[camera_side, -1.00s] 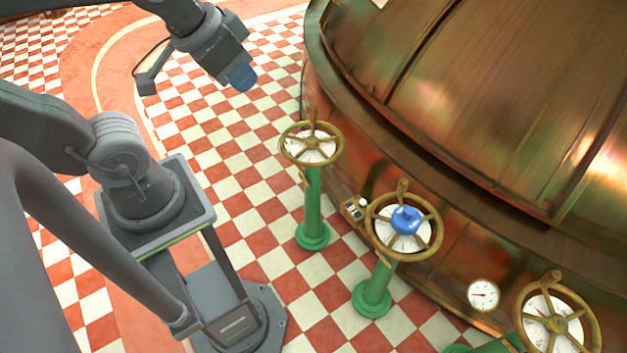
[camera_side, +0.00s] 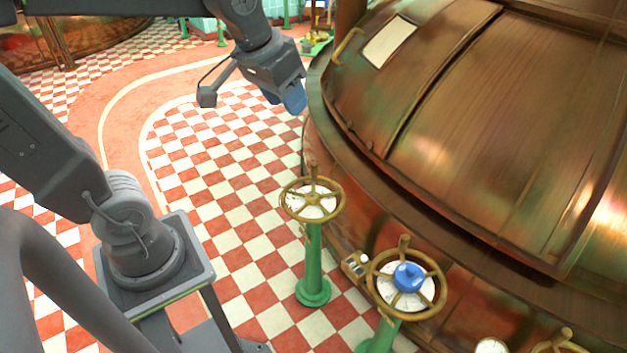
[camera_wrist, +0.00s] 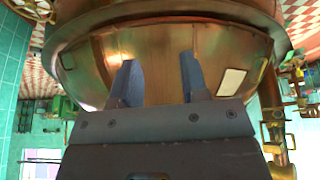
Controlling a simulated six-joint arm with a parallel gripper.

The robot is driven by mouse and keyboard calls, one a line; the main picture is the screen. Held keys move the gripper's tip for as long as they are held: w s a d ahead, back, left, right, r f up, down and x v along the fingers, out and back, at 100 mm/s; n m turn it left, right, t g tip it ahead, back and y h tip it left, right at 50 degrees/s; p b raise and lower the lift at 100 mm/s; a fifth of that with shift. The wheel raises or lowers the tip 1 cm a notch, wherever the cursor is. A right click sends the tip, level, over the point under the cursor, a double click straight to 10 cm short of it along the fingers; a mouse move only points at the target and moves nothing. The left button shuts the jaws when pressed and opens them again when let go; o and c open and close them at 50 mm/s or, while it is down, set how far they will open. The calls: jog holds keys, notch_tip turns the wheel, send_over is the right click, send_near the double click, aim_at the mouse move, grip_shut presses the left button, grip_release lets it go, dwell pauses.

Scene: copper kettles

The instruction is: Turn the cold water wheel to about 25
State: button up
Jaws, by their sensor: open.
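The wheel with a blue hub (camera_side: 433,301), a brass handwheel over a white dial on a green post, stands at the lower right of the side view. Its blue colour suggests cold water; its label and reading are too small to read. A second brass wheel (camera_side: 334,205) on a green post stands to its left, farther back. My gripper (camera_side: 293,100) is above and behind both wheels, beside the copper kettle, touching neither wheel. In the wrist view my gripper's two blue-grey fingers (camera_wrist: 160,82) are apart with nothing between them.
The large copper kettle (camera_side: 480,140) fills the right side, close behind the wheels. A third wheel (camera_side: 560,345) and a round gauge (camera_side: 491,346) are cut off at the bottom edge.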

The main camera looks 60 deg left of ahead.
jog(key=shift+o, duration=1.1)
jog(key=w+a+n, duration=0.1)
jog(key=w+a, duration=0.2)
jog(key=w, duration=0.4)
jog(key=shift+w+a+f+g, duration=0.25)
jog(key=shift+f+g, duration=0.05)
jog(key=shift+g, duration=0.1)
jog(key=n+g, duration=0.4)
jog(key=n, duration=0.4)
send_over(314, 167)
notch_tip(314, 167, down, 32)
jog(key=f, duration=1)
jog(key=a+f, duration=0.1)
jog(key=f, duration=0.3)
jog(key=shift+w+f, duration=0.3)
grip_shut()
